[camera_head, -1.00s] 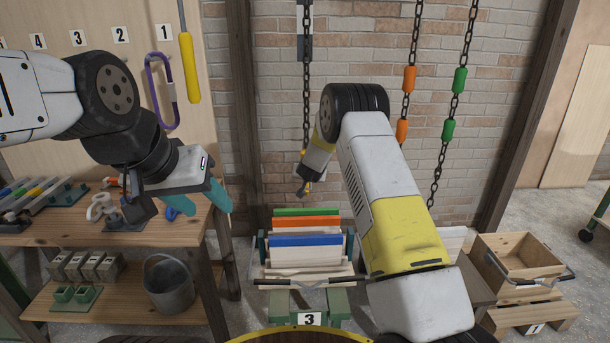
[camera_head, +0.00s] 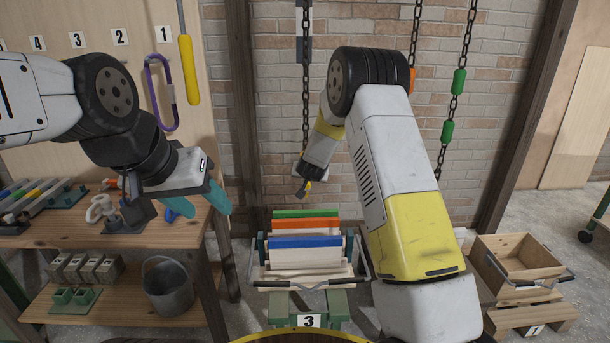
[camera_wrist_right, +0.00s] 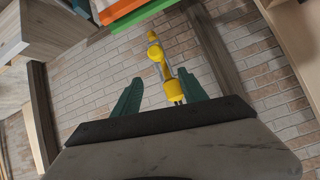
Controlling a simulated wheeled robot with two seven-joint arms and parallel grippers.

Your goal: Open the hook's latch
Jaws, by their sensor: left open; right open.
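The yellow hook (camera_wrist_right: 157,54) shows in the right wrist view, with a rounded end and a slim grey part beside its shank. It lies in line with the gap between the teal fingers of my right gripper (camera_wrist_right: 159,78), which is open. I cannot tell whether a finger touches it, and the latch's state is unclear. In the head view my right arm reaches toward the chain (camera_head: 306,105), and its fingers cannot be made out. My left gripper (camera_head: 205,203) is open and empty over the workbench's right edge, away from the hook.
A rack of coloured boards (camera_head: 305,241) stands below the right arm's end. The workbench (camera_head: 165,235) holds tools at left, with a bucket (camera_head: 168,287) on its lower shelf. More chains (camera_head: 453,105) hang at right before the brick wall. A wooden crate (camera_head: 517,262) stands at lower right.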

